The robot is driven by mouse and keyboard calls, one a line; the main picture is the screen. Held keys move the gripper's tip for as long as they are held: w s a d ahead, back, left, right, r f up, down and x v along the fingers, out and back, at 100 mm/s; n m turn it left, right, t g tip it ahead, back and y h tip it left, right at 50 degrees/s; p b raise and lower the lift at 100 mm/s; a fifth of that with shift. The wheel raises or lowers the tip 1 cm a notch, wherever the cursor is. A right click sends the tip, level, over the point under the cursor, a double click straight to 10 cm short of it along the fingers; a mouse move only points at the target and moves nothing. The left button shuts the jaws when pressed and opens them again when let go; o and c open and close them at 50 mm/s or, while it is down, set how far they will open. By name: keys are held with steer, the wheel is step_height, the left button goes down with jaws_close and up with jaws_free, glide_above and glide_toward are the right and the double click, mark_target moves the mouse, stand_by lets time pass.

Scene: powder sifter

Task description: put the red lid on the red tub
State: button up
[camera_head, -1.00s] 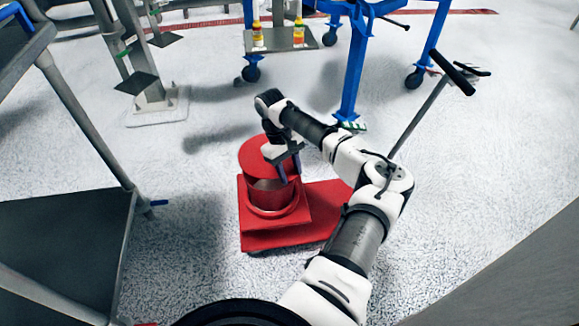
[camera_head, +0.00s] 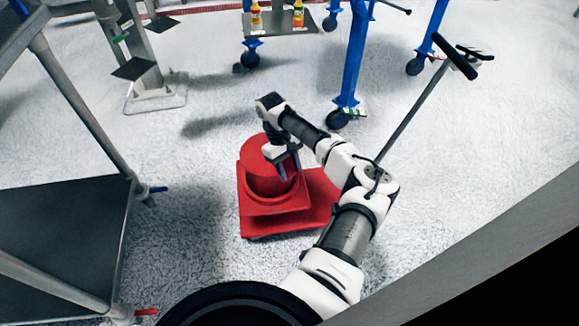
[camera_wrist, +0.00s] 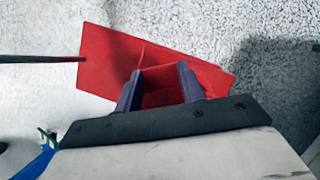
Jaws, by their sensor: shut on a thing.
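The red tub (camera_head: 265,184) stands upright on a red wheeled base (camera_head: 306,209) on the floor. The red lid (camera_head: 258,150) is at the top of the tub, with no clear gap showing between them. Whether it is fully seated I cannot tell. My gripper (camera_head: 283,172) is at the right side of the lid, pointing down. In the wrist view, its purple fingers (camera_wrist: 159,88) are shut on a red part, which I take to be the lid. The tub's inside is hidden.
A grey-topped cart (camera_head: 70,235) stands at the left. A dark handle (camera_head: 452,62) on a long pole rises at the right. Blue-legged furniture (camera_head: 352,60) on castors and a small shelf with bottles (camera_head: 298,17) are behind. The floor around the base is mostly clear.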

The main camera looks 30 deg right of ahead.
steer(key=shift+f, duration=0.4)
stand_by(0.5)
steer(key=o, duration=1.1)
steer(key=shift+c, duration=0.2)
steer(key=shift+r, duration=0.1)
steer(key=p+v, duration=0.2)
steer(key=v, duration=1.1)
steer(key=shift+w+r+p, duration=0.25)
steer(key=shift+p, duration=0.15)
